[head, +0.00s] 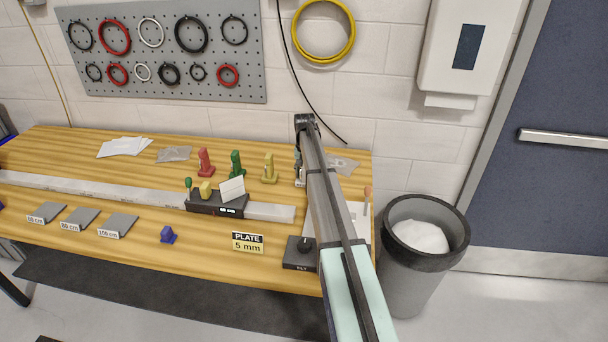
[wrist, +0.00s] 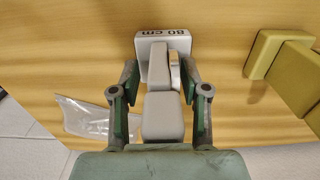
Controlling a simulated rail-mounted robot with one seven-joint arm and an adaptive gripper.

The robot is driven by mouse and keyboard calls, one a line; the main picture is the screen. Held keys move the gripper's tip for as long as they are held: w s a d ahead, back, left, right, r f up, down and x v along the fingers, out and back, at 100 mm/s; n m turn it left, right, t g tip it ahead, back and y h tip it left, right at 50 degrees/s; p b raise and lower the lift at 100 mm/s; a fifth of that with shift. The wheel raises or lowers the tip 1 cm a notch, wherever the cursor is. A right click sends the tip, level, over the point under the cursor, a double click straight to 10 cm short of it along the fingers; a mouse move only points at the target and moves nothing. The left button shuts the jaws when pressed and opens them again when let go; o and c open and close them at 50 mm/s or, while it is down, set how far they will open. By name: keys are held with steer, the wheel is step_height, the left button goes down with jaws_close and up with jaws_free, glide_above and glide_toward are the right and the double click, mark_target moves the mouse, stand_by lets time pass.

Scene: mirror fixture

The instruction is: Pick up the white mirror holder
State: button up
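The white mirror holder (wrist: 164,115) stands on the wooden table in the wrist view, its foot marked "80 cm". A round silvery edge shows on its right side. My gripper (wrist: 160,78) is around it, one finger on each side. The fingers are apart, with a narrow gap on the left; contact on the right is hard to tell. In the head view my arm hides most of the holder (head: 299,181) and my gripper (head: 298,163) at the back right of the table.
A yellow holder (head: 269,168) stands close by, also in the wrist view (wrist: 285,72). Green (head: 236,164) and red (head: 205,163) holders stand further left. A clear bag (wrist: 82,117) lies beside the white holder. A rail (head: 120,195) crosses the table; a bin (head: 405,285) stands right.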

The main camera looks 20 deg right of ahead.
jaws_close()
